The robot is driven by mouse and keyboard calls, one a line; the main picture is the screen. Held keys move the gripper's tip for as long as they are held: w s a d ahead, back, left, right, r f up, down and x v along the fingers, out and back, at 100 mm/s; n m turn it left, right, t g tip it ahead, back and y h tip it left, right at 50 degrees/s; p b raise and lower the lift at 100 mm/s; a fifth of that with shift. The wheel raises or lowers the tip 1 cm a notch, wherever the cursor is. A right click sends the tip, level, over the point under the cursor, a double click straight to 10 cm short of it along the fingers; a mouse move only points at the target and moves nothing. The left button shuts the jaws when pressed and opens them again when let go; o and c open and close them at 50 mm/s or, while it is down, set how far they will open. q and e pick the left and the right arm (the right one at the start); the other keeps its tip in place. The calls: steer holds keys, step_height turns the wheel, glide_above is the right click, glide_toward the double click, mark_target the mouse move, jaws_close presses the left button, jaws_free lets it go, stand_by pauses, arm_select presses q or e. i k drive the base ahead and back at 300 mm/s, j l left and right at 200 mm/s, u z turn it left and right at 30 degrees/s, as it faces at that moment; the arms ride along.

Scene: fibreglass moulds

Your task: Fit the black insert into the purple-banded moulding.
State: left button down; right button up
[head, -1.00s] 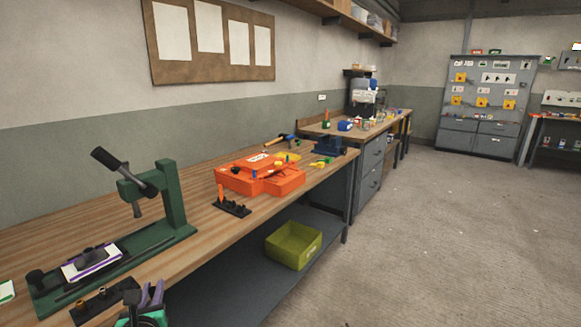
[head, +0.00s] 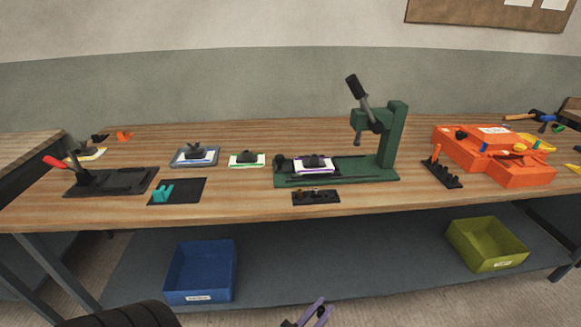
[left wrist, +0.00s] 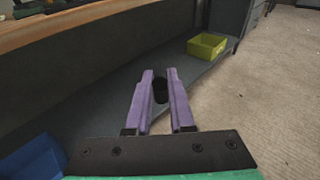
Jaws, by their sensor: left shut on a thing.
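The purple-banded moulding (head: 313,169), white with a purple edge and a dark raised part on top, lies on the bed of the green press (head: 390,135) on the bench. My left gripper (head: 312,312) shows only by its purple fingers at the bottom edge of the head view, in front of the bench and well apart from the moulding. In the left wrist view, my left gripper (left wrist: 160,84) is shut on the black insert (left wrist: 160,91), a small dark cylinder between the fingers. My right gripper is not in view.
A black holder (head: 316,197) with small brass-coloured pieces sits at the bench's front, before the press. A green-banded moulding (head: 247,160) and a blue-edged one (head: 195,157) lie left. An orange case (head: 500,165) stands right. Blue (head: 200,271) and olive (head: 487,244) bins sit on the lower shelf.

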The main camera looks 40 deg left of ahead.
mark_target(315, 163)
steer(key=i+l+u, duration=0.1)
steer(key=u, duration=0.3)
steer(key=i+l+u, duration=0.2)
steer(key=u, duration=0.2)
steer(key=i+l+u, duration=0.2)
steer(key=u, duration=0.2)
steer(key=i+l+u, duration=0.1)
steer(key=l+u, duration=0.3)
steer(key=j, duration=0.05)
